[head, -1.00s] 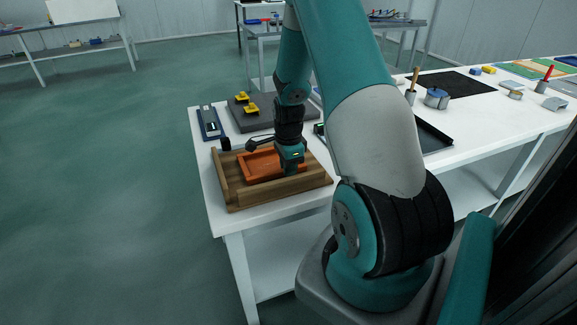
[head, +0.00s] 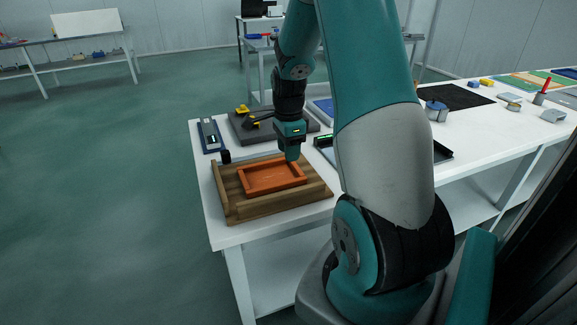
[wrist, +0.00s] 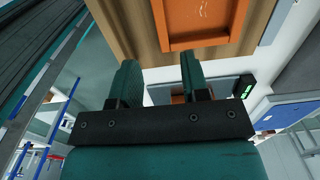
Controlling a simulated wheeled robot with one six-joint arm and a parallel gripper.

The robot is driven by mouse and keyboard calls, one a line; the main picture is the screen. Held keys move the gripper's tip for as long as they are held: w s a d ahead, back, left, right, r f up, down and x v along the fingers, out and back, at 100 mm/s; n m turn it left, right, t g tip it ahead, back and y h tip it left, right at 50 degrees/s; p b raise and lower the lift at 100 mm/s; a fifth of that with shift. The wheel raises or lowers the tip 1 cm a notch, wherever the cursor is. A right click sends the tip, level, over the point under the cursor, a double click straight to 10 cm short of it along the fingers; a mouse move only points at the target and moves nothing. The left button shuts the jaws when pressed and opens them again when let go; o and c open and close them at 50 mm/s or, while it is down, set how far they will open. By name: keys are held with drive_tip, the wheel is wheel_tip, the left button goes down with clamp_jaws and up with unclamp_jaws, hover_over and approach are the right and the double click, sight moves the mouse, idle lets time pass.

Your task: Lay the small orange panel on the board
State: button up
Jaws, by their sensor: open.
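The small orange panel (head: 272,178) is a shallow orange tray shape with raised edges. It lies on the wooden board (head: 240,210), roughly in the middle, and also shows at the top of the wrist view (wrist: 205,18). The board (wrist: 133,32) has raised wooden strips along some edges. My gripper (head: 292,156) is above the far right side of the board, apart from the panel. In the wrist view my gripper (wrist: 160,80) has its two fingers spread with nothing between them.
A dark grey block with yellow clamps (head: 240,110) stands behind the board. A blue-black device (head: 211,135) lies at the table's left edge. A small black cylinder (head: 226,157) stands by the board's back left corner. A black tray (head: 443,153) lies to the right.

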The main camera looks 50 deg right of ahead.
drive_tip(key=a+r+n+y, duration=0.1)
drive_tip(key=a+r+n, duration=0.2)
drive_tip(key=a+n, duration=0.35)
drive_tip(key=a+r+n+t, duration=0.1)
drive_tip(key=a+r+n, duration=0.3)
drive_tip(key=a, duration=0.5)
drive_tip(key=a+r+n+y, duration=0.1)
drive_tip(key=a+r+n, duration=0.2)
drive_tip(key=a+n, duration=0.3)
drive_tip(key=s+a+r+n+g+y, duration=0.1)
drive_tip(key=s+a+r+n, duration=0.3)
drive_tip(key=s+a+n, duration=1.1)
drive_tip(key=shift+a+r+y, duration=0.2)
drive_tip(key=shift+a+y, duration=0.4)
drive_tip(key=shift+a, duration=0.35)
drive_tip(key=shift+s, duration=0.1)
